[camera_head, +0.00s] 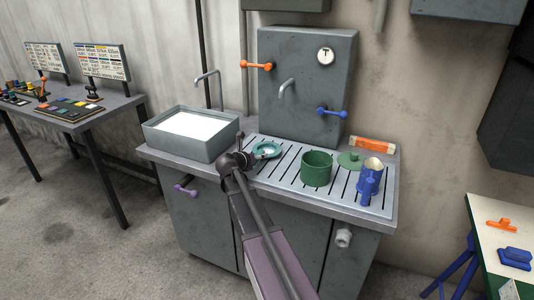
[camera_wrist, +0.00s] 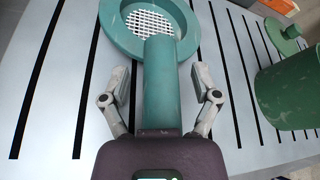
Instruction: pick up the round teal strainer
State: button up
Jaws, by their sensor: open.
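The round teal strainer (camera_head: 267,149) lies on the slatted drainboard between the sink and the green pot. In the wrist view its wide ring (camera_wrist: 116,32) with a pale mesh centre is at the top, and its thick handle points toward my gripper. My gripper (camera_wrist: 160,92) is open, with one finger on each side of the handle; a gap shows between each finger and the handle. In the head view my gripper (camera_head: 250,158) is at the strainer's left edge, and its fingers are hard to make out there.
A green pot (camera_head: 316,169) stands right of the strainer, with a green lid (camera_head: 351,161) and a blue jug (camera_head: 369,182) beyond it. The sink basin (camera_head: 190,147) is on the left. A grey tap panel (camera_head: 307,100) rises behind. Slatted drainboard (camera_head: 290,190) lies bare in front.

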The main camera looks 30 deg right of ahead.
grip_shut()
dwell(0.3)
jog(key=shift+r, duration=0.2)
notch_tip(320, 180, up, 3)
jog(key=p, duration=0.3)
jog(key=shift+p, duration=0.3)
jog(key=shift+s+a+r, duration=0.15)
jog(key=shift+s+r, duration=0.1)
jog(key=shift+r, duration=0.05)
jog(key=s+a+r+p, duration=0.1)
jog(key=s+a, duration=0.8)
jog(key=s, duration=0.3)
jog(key=shift+a, duration=0.35)
